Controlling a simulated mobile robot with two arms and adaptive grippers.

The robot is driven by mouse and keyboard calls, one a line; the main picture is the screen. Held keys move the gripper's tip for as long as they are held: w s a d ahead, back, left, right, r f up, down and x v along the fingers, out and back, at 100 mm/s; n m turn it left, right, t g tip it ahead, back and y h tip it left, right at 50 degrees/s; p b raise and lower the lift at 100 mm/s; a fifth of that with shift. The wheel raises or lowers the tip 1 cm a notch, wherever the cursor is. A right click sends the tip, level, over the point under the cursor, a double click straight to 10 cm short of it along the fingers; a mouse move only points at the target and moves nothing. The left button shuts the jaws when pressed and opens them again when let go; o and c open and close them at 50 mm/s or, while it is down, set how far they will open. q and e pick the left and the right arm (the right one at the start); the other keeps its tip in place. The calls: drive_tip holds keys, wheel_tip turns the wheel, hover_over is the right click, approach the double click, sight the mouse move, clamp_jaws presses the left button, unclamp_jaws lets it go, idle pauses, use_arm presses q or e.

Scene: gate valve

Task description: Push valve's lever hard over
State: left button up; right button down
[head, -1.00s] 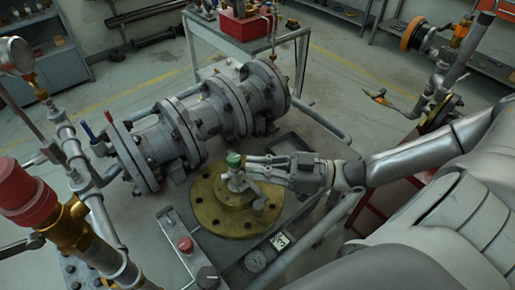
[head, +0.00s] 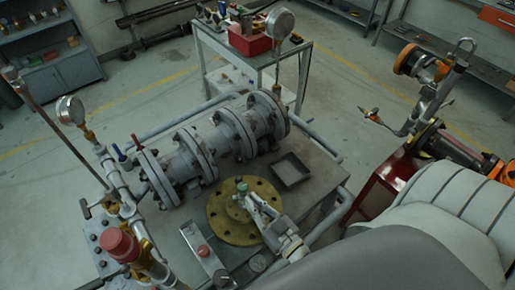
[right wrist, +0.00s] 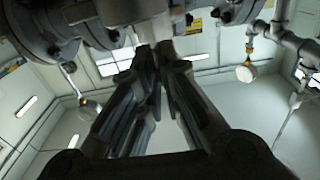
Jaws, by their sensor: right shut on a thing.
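The valve's round brass flange (head: 228,228) lies flat on the bench, with a green-topped stem (head: 241,187) standing at its middle. My right gripper (head: 256,203) is at the stem's lower right, over the flange. It is shut on the valve's lever, which the fingers mostly hide. In the right wrist view the fingers (right wrist: 158,52) come together at the top, against dark and grey metal; what lies between them is not clear there. My left gripper is not in view.
A large grey flanged pipe (head: 205,150) lies behind the valve. An empty dark tray (head: 291,171) sits to the right. A red-capped fitting (head: 118,243) and pipes with a gauge (head: 70,109) stand at the left. A panel with a red button (head: 203,251) is in front.

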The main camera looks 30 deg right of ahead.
sight(243, 195)
drive_tip(key=m+h, duration=0.1)
drive_tip(key=a+h+p, duration=0.1)
drive_tip(key=shift+r+m+h, duration=0.15)
drive_tip(key=shift+m+h, duration=0.25)
drive_tip(key=h, duration=0.1)
drive_tip(key=m+h+p, duration=0.1)
drive_tip(key=shift+a+m+h, duration=0.3)
drive_tip(key=shift+a, duration=0.05)
drive_tip(key=m+h, duration=0.1)
drive_tip(key=a+m+g+h, duration=0.1)
drive_tip(key=h, duration=0.1)
drive_tip(key=shift+w, duration=0.2)
drive_tip(key=shift+w+a+m+g+h, duration=0.15)
drive_tip(key=shift+m+g+h, duration=0.3)
drive_tip(key=shift+h, duration=0.15)
drive_tip(key=shift+w+a+m+g+h, duration=0.15)
drive_tip(key=shift+m+g+h, duration=0.25)
drive_tip(key=shift+h, duration=0.2)
drive_tip(key=c, duration=1.6)
unclamp_jaws()
drive_tip(key=shift+s+d, duration=0.1)
